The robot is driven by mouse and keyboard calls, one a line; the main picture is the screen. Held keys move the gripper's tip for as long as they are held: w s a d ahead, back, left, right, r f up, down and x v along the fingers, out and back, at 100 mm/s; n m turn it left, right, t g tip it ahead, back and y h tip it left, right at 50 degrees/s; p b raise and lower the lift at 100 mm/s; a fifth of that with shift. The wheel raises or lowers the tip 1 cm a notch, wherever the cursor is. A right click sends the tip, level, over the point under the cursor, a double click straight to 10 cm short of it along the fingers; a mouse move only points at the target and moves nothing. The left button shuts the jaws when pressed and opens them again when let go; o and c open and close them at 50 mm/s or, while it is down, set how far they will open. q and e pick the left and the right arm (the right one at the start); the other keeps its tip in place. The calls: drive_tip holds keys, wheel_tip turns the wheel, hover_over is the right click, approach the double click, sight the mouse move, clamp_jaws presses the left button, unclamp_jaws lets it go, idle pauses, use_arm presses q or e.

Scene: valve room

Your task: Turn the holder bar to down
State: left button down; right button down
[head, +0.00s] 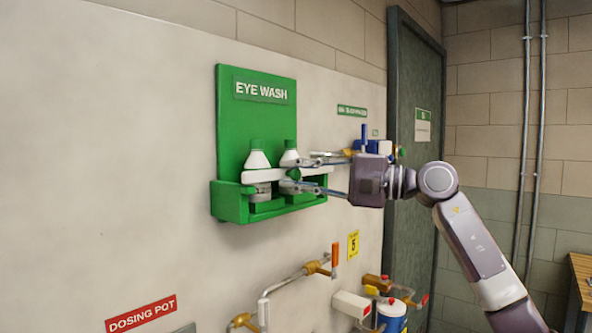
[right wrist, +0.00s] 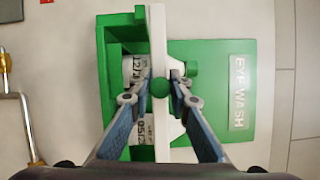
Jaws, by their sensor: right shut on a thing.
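The holder bar (head: 259,176) is a white bar lying across the front of two white bottles with green caps in the green eye wash station (head: 231,130). It lies roughly level, with a round green knob (right wrist: 160,87) at its middle. My right gripper (head: 288,173) comes from the right and is shut on the bar at the knob, one finger above and one below. In the right wrist view, the bar (right wrist: 157,30) runs up the picture between the fingers (right wrist: 162,76). The fingers hide part of the bar and one bottle. My left gripper is not in view.
Pipes with an orange-handled valve (head: 335,255) are on the wall below the station. More valves and a blue and white canister (head: 391,314) are at lower right. A dark green door (head: 408,100) stands behind my right arm. A wooden table (head: 583,272) is at the right edge.

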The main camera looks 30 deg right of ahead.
drive_tip(key=shift+a+f, duration=0.1)
drive_tip(key=shift+f, duration=0.25)
drive_tip(key=c, duration=1.8)
unclamp_jaws()
drive_tip(key=shift+r, duration=0.1)
drive_tip(key=v, duration=1.2)
